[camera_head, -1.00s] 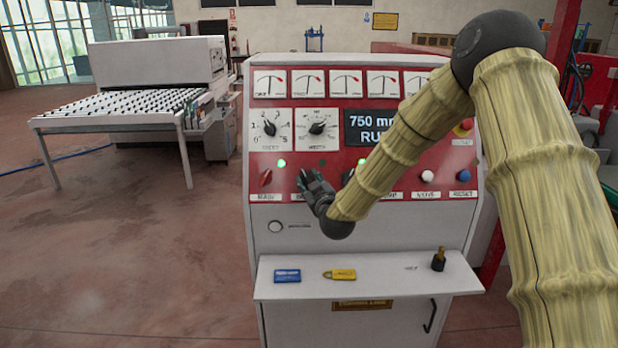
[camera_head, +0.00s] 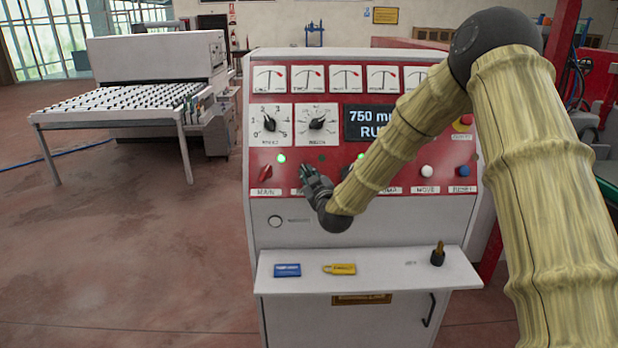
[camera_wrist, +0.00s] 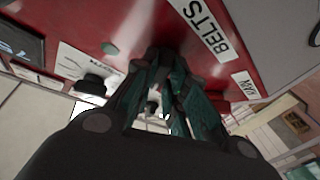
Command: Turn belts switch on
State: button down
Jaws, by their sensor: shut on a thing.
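The belts switch is on the red lower band of the control panel, above the BELTS label (camera_wrist: 208,28) in the wrist view. My gripper (camera_head: 307,171) is at this switch in the head view, and its dark green fingers (camera_wrist: 166,72) are closed around it in the wrist view. The fingers hide the switch, so I cannot tell which way it points. The small lamp (camera_head: 322,158) above it looks dark green and unlit; it also shows in the wrist view (camera_wrist: 110,48).
The red main switch (camera_head: 265,173) is close on the left, under a bright green lamp (camera_head: 281,157). Two dials (camera_head: 316,124) and a display (camera_head: 368,124) are above. A shelf (camera_head: 385,264) juts out below with a blue tag, a yellow tag and a dark knob.

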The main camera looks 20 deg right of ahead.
jog(key=shift+m+h+b, duration=0.3)
jog(key=shift+b, duration=0.25)
jog(key=m+h+b, duration=0.1)
jog(key=m+b, duration=0.1)
jog(key=b, duration=0.1)
jog(key=shift+w+a+f, duration=0.1)
jog(key=shift+f, duration=0.1)
jog(key=m+h+b, duration=0.2)
jog(key=m+b, duration=0.1)
jog(key=m+g+h+b, duration=0.1)
jog(key=m+h+b, duration=0.1)
jog(key=m+b, duration=0.1)
jog(key=a+m+h+b, duration=0.1)
jog(key=m+h+b, duration=0.1)
jog(key=m, duration=0.3)
jog(key=shift+w+r+g+h+b, duration=0.15)
jog(key=shift+r+g+h+b, duration=0.15)
jog(key=shift+h+b, duration=0.15)
jog(key=shift+r+m+g+h+b, duration=0.15)
jog(key=shift+m+g+h+b, duration=0.4)
jog(key=shift+m, duration=0.95)
jog(key=shift+r, duration=0.1)
jog(key=c, duration=1.4)
grip_release()
jog(key=shift+c, duration=0.2)
jog(key=shift+d+f, duration=0.1)
jog(key=shift+f, duration=0.1)
